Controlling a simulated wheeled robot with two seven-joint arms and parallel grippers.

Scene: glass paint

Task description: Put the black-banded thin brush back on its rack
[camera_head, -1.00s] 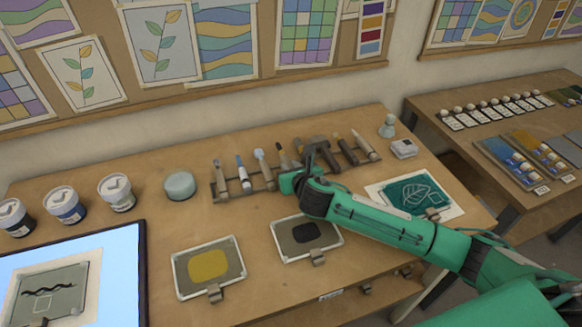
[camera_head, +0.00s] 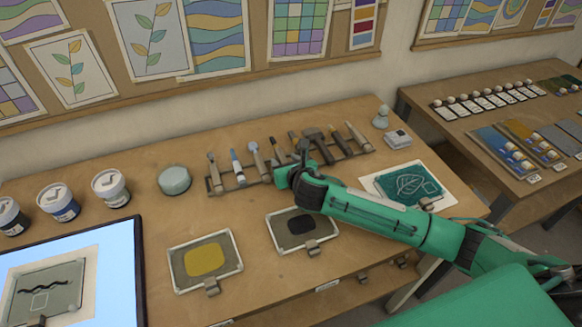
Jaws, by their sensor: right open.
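The brush rack (camera_head: 215,189) is a low rail at the back of the table, with several brushes and tools standing in a leaning row. A brush with a dark upper part (camera_head: 276,151) stands near the middle of the row. I cannot tell for sure which one is the black-banded thin brush. My right gripper (camera_head: 297,160) is at the front of the rack's middle, close to the handles there. It is open; its fingertips are small and partly hidden among the tools and behind my wrist. My left gripper is out of view.
A yellow paint tray (camera_head: 177,265) and a dark paint tray (camera_head: 274,239) lie in front of the rack. A round pale pot (camera_head: 174,180) and jars (camera_head: 110,188) stand left. A teal leaf panel (camera_head: 408,183) lies right. A screen (camera_head: 141,265) occupies the front left.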

